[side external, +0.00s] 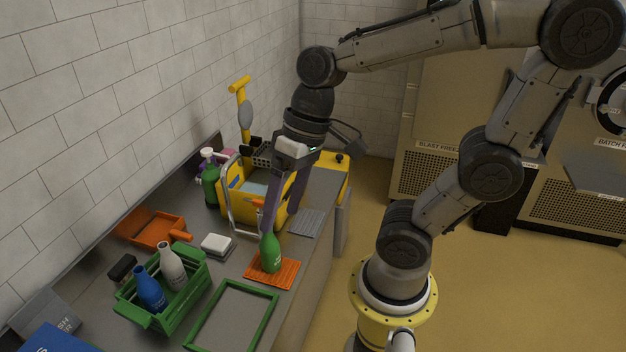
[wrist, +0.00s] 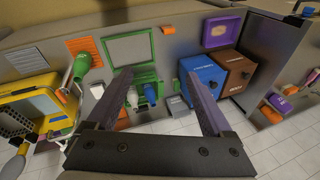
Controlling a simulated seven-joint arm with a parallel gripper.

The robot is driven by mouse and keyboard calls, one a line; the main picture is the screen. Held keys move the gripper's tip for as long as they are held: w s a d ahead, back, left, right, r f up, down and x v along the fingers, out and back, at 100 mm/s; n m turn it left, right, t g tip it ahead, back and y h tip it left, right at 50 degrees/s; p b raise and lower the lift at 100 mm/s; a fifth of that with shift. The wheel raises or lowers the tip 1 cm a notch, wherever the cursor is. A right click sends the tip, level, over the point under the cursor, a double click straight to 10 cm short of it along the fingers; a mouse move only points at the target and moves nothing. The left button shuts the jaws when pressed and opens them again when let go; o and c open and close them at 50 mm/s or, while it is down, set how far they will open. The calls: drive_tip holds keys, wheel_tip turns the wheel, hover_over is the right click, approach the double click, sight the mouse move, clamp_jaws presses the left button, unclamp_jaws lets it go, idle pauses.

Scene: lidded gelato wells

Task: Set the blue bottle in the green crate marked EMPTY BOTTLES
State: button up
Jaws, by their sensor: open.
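The blue bottle (side external: 150,291) stands in the green crate (side external: 163,319) at the lower left of the side view, beside a white-grey bottle (side external: 172,265). In the wrist view the blue bottle (wrist: 152,94) shows at the crate (wrist: 147,75), between my fingers in the picture. I cannot read any marking on the crate. My gripper (side external: 283,218) is open and empty, with its purple fingers spread. It is above the counter, away from the crate, near a green bottle (side external: 270,252). The wrist view shows both fingertips (wrist: 157,74) apart.
The green bottle stands on an orange mat (side external: 286,274). A yellow bucket (side external: 236,203) and a green spray bottle (side external: 210,185) are behind. An orange dustpan (side external: 155,229), a white block (side external: 216,243) and a green frame (side external: 269,309) lie nearby. Blue (wrist: 203,77) and brown (wrist: 235,70) boxes stand beyond the crate.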

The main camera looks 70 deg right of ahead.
drive_tip(key=s+d+r+n+t+h, duration=0.1)
drive_tip(key=s+d+n+t+h, duration=0.1)
drive_tip(key=d, duration=0.3)
drive_tip(key=shift+s+d+r+t+h, duration=0.2)
drive_tip(key=shift+s+r+t+h, duration=0.2)
drive_tip(key=shift+s+t+h, duration=0.2)
idle(1.4)
